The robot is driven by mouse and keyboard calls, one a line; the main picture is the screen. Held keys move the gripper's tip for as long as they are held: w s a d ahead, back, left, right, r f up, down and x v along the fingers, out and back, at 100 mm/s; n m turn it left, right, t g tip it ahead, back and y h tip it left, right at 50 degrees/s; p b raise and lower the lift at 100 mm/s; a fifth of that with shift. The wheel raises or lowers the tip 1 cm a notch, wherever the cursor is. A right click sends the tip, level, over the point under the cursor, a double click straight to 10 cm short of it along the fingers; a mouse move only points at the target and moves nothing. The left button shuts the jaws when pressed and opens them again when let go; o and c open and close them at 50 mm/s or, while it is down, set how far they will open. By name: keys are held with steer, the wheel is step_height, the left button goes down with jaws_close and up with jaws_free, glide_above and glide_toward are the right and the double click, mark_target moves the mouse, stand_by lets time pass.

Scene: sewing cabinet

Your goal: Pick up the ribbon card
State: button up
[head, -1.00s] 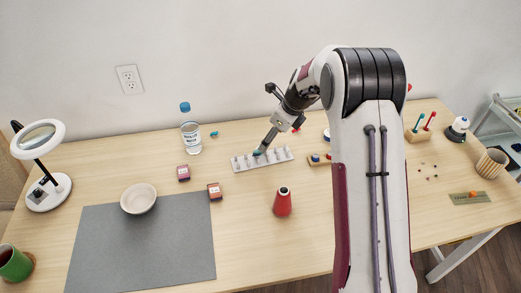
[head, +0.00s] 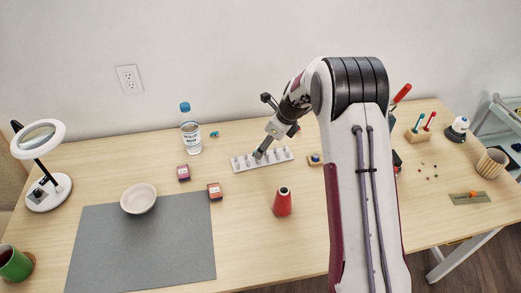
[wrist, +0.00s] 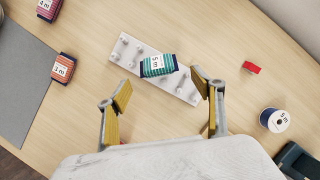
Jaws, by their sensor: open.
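A ribbon card (wrist: 158,65) with teal and dark stripes and a white "5 m" label is at the pale peg rack (wrist: 118,52) in the wrist view. Whether it rests on the pegs or among them I cannot tell. My gripper (wrist: 161,90) is open and empty, its yellow-padded fingers apart, one on each side of the card's near side. Two red ribbon cards, marked "4 m" (wrist: 47,9) and "3 m" (wrist: 63,67), lie left of the rack.
A red thread cone (head: 282,203) stands in front of the rack, and a water bottle (head: 191,137) behind its left. A blue spool (wrist: 274,120) and a small red piece (wrist: 251,68) lie right of the rack. A bowl (head: 138,199) sits on the grey mat (head: 150,250).

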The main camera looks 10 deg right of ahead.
steer(key=shift+x, duration=1.65)
steer(key=c, duration=1)
step_height(320, 180, up, 10)
